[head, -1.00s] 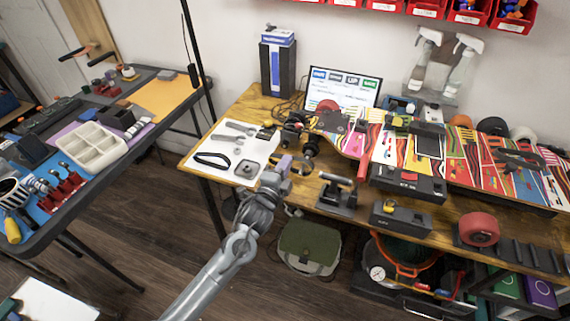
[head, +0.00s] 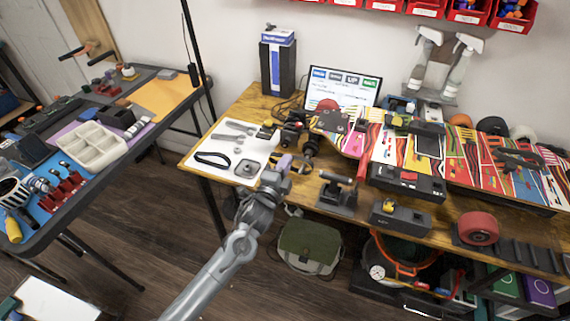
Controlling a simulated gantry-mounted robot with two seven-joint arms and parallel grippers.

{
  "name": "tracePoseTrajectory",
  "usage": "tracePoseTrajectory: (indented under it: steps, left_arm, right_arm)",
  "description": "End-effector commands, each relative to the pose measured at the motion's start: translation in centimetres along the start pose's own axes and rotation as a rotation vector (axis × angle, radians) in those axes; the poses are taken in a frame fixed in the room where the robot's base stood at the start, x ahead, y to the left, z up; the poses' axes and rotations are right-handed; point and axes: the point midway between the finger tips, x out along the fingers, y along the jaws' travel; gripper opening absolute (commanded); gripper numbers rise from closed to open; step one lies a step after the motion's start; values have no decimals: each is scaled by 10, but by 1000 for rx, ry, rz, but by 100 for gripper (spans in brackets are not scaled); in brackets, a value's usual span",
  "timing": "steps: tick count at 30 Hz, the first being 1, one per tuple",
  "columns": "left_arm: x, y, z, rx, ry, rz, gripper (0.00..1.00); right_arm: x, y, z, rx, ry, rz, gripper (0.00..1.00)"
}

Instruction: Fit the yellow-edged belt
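A black belt loop (head: 212,159) lies flat on the white mat (head: 205,173) at the left end of the wooden bench. Its edge colour is too small to make out. My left gripper (head: 288,165) is over the bench's front edge, right of the mat and apart from the loop. It is beside a dark assembly with black wheels (head: 310,147), partly overlapping it in the picture; I cannot tell whether they touch. Its fingers are too small and blurred to show whether they are open or hold anything. My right gripper is out of view.
A colourful skateboard deck (head: 390,150) lies along the bench. A black clamp-like fixture (head: 337,195) and a red tape roll (head: 478,228) are near the front edge. Several small parts share the mat. A side table (head: 60,215) with trays stands left, across a floor gap.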

Motion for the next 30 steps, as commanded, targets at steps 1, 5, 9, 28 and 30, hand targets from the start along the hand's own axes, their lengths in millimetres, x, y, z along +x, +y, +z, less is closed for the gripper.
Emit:
tracePoseTrajectory:
  steps: [1,5,9,28,30]
  left_arm:
    - [2,0,0,0,0,-1,0]
    - [8,2,1,0,-1,-2,0]
    - [15,1,1,0,-1,-2,0]
    - [42,0,1,0,0,-1,0]
    - [43,0,1,0,0,-1,0]
  right_arm:
    - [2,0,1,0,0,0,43]
    - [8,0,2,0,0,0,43]
    - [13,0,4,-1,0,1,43]
    - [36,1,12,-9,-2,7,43]
    - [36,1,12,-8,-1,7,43]
